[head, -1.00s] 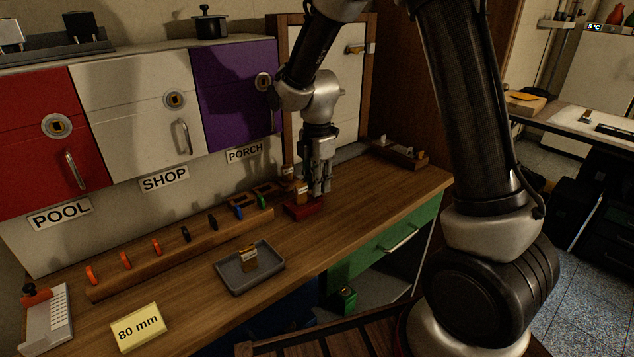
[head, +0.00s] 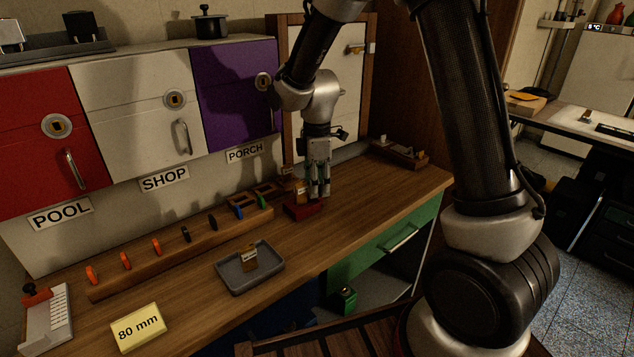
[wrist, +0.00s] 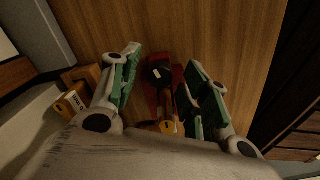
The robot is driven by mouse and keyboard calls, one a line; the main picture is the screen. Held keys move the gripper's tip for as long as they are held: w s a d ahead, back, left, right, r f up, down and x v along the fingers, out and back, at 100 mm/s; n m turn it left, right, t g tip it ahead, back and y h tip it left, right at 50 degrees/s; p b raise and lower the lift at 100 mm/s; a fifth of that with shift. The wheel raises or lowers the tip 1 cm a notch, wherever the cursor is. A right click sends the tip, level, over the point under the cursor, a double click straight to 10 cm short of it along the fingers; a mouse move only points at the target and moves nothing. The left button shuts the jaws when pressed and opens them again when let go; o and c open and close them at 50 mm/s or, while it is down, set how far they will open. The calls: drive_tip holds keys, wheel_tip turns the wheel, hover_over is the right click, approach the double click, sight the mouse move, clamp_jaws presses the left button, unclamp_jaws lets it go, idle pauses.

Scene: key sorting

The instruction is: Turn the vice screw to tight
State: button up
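A small red vice (head: 301,211) stands on the wooden bench below my gripper. In the wrist view the vice (wrist: 178,78) lies between my fingers, with a dark round screw head (wrist: 158,73) bearing a pale mark on it. A brass-coloured piece (wrist: 168,127) shows at the vice's near end. My gripper (head: 319,194) points straight down over the vice. In the wrist view its green-padded fingers (wrist: 163,82) are apart, on either side of the vice. I cannot tell whether a finger touches the screw.
A grey tray (head: 269,281) holds a brass-coloured item. A wooden rack (head: 170,257) with several coloured keys runs along the bench. Red, white and purple cabinets stand behind. A small wooden holder (wrist: 88,75) with a brass-coloured lock is left of my gripper.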

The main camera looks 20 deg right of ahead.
wheel_tip(320, 180, up, 12)
idle(0.6)
drive_tip(key=shift+a, duration=0.15)
